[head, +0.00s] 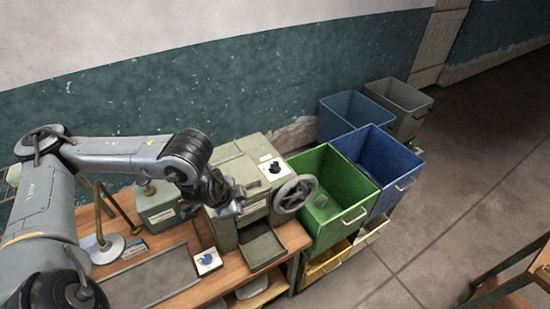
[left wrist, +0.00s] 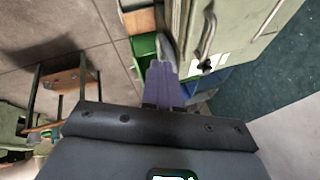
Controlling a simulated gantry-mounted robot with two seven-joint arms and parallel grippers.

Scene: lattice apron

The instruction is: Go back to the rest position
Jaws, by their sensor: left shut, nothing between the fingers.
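My left gripper (head: 238,207) hangs at the end of the grey left arm, in front of the green machine's left part in the head view. In the left wrist view its purple fingers (left wrist: 162,84) are together, with nothing between them. I cannot tell whether the gripper touches the machine. My right gripper is in neither view.
The green machine (head: 232,165) has a handwheel (head: 295,194) and a tray (head: 262,250). It stands on the wooden bench (head: 292,238) beside a green bin (head: 338,190) and blue bin (head: 388,160). A small box with a blue knob (head: 207,261) sits in front.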

